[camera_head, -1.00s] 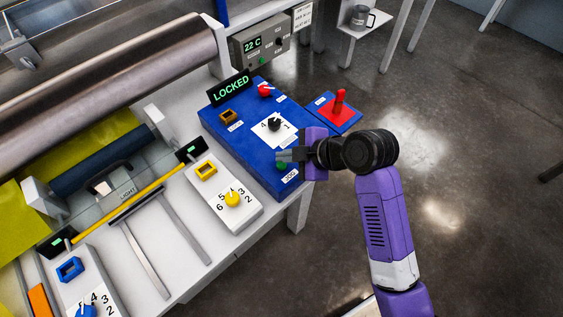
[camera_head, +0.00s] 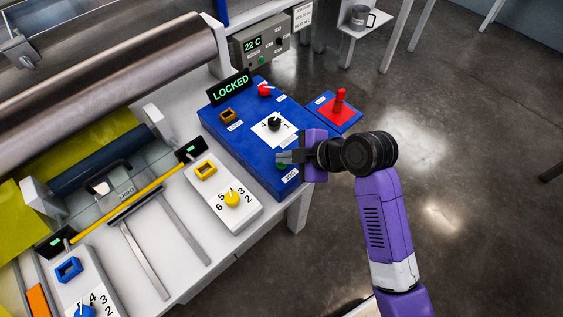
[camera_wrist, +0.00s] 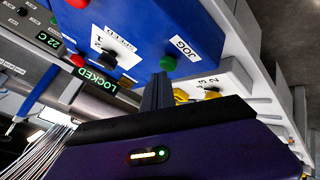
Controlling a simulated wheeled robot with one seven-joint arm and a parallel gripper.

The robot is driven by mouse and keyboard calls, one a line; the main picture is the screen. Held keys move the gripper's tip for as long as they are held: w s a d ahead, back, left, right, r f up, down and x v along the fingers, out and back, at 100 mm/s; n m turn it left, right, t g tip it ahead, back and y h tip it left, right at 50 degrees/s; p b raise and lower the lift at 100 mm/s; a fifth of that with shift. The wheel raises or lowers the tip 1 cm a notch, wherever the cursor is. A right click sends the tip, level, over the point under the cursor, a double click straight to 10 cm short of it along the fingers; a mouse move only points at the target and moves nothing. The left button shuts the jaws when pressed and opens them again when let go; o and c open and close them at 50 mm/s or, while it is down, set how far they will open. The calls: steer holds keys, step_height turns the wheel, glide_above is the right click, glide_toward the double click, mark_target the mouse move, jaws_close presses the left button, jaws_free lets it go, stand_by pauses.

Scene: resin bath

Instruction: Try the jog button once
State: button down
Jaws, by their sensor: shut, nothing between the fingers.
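The blue control box (camera_head: 214,124) stands on the white bench and bears a "LOCKED" display (camera_head: 231,88). Its green jog button (camera_head: 281,166) is at the front right corner by the "JOG" label, partly hidden by my fingers. In the wrist view the green button (camera_wrist: 168,63) shows just beyond my fingertips. My gripper (camera_head: 280,156) is shut and empty, with its tips close over the button. I cannot tell whether they touch it.
The box also carries a black speed knob (camera_head: 274,124), a red button (camera_head: 264,90) and an orange square guard (camera_head: 228,115). A red lever (camera_head: 339,102) stands to the right. A white panel with a yellow knob (camera_head: 232,199) lies left of my gripper.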

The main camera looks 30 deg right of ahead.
steer(key=shift+f+b, duration=0.35)
steer(key=shift+f, duration=0.2)
stand_by(0.9)
steer(key=shift+r, duration=0.15)
steer(key=shift+r+p, duration=0.85)
steer(key=shift+r, duration=0.1)
step_height(320, 180, up, 5)
steer(key=p, duration=0.4)
stand_by(0.6)
